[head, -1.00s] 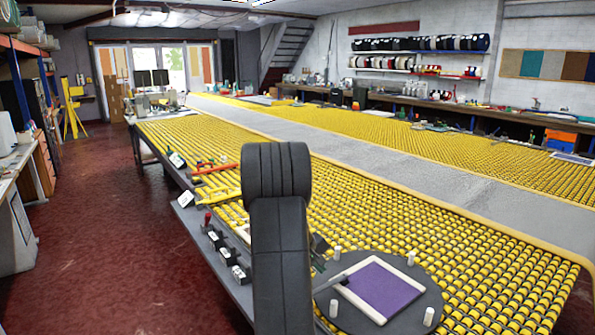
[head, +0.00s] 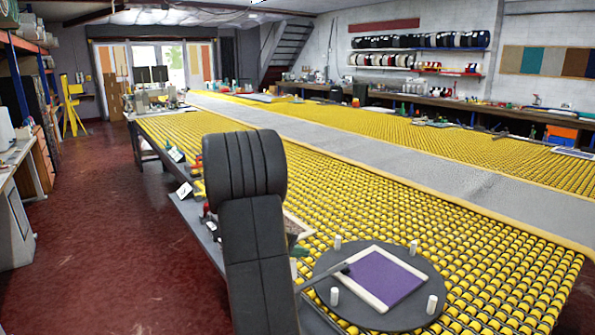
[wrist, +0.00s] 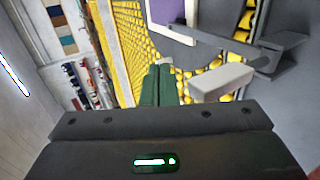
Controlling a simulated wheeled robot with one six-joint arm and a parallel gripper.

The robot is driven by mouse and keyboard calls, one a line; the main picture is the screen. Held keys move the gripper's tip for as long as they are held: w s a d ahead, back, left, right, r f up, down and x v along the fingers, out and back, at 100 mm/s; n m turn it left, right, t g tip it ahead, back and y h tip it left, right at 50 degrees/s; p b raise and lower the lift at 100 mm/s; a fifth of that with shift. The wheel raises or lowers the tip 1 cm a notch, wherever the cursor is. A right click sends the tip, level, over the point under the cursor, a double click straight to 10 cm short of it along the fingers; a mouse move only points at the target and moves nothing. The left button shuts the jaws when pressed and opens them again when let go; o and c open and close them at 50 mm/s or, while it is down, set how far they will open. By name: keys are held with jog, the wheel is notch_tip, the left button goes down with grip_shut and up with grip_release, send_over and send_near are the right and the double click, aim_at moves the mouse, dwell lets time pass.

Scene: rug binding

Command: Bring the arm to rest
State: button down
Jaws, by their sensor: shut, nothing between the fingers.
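My gripper (wrist: 158,86) shows in the wrist view as two green fingers pressed together with nothing between them. It is in the air, clear of the purple piece. My dark arm stands in the lower middle of the head view and hides part of the table's near left edge. The purple rug piece (head: 384,279) with its cream border lies on a dark round disc (head: 418,309), to the right of my arm. The purple piece also shows at the top of the wrist view (wrist: 167,10).
Several white pegs (head: 335,296) stand up from the disc. The yellow roller table (head: 480,225) stretches far back, crossed by a grey strip (head: 380,165). Small tools lie along its left edge, partly behind my arm. The red floor (head: 110,240) to the left is clear.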

jog(key=s+a+r+t+h+b, duration=0.1)
jog(key=s+a+r+b, duration=0.1)
jog(key=s+a, duration=0.4)
jog(key=shift+a+r+h, duration=0.3)
jog(key=shift+a+r, duration=0.4)
jog(key=shift+a, duration=0.55)
jog(key=shift+s, duration=0.1)
